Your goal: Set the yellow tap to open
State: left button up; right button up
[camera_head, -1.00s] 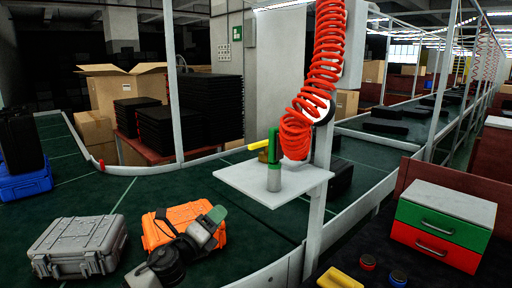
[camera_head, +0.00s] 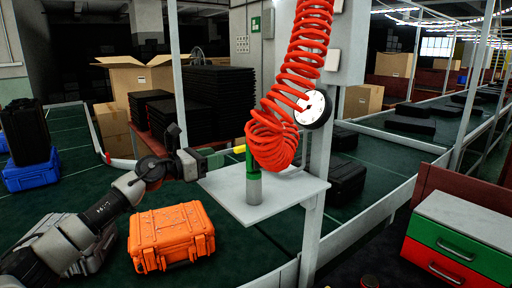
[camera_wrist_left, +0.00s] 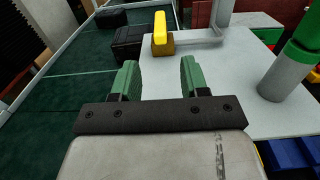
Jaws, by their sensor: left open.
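The tap has a yellow handle (camera_head: 240,149) that shows just left of the green upright post above the white shelf. In the left wrist view the yellow handle (camera_wrist_left: 160,27) points away from me on a brass body (camera_wrist_left: 162,46) at the shelf's far left edge. A grey pipe joins it on the right. My left gripper (camera_head: 214,157) is at the left of the shelf, near the tap. In the left wrist view its green fingers (camera_wrist_left: 158,77) are open and empty, with the tap ahead of them and apart. My right gripper is not in view.
The white shelf (camera_head: 290,197) carries a green-topped grey cylinder (camera_head: 253,188), also at right in the left wrist view (camera_wrist_left: 292,68). A red coiled hose (camera_head: 300,60) hangs above it. An orange case (camera_head: 170,235) sits on the conveyor below. A drawer unit (camera_head: 455,240) stands at right.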

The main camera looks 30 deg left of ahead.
aim_at(235, 151)
pick_arm(q)
jog(key=shift+w+r, duration=0.2)
jog(key=shift+w, duration=0.05)
jog(key=p+x, duration=0.1)
jog(key=x, duration=0.1)
jog(key=p+x, duration=0.1)
jog(key=shift+w+d+r+p, duration=0.25)
jog(key=shift+d+p, duration=0.05)
jog(key=shift+p, duration=0.05)
jog(key=x, duration=0.3)
jog(key=p+x, duration=0.1)
jog(key=shift+w+f, duration=0.3)
jog(key=shift+w+d, duration=0.25)
jog(key=shift+w, duration=0.35)
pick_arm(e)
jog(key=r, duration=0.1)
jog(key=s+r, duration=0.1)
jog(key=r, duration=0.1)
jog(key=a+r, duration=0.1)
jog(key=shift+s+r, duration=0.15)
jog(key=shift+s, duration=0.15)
pick_arm(q)
jog(key=shift+c, duration=0.4)
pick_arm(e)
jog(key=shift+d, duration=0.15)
pick_arm(q)
grip_shut()
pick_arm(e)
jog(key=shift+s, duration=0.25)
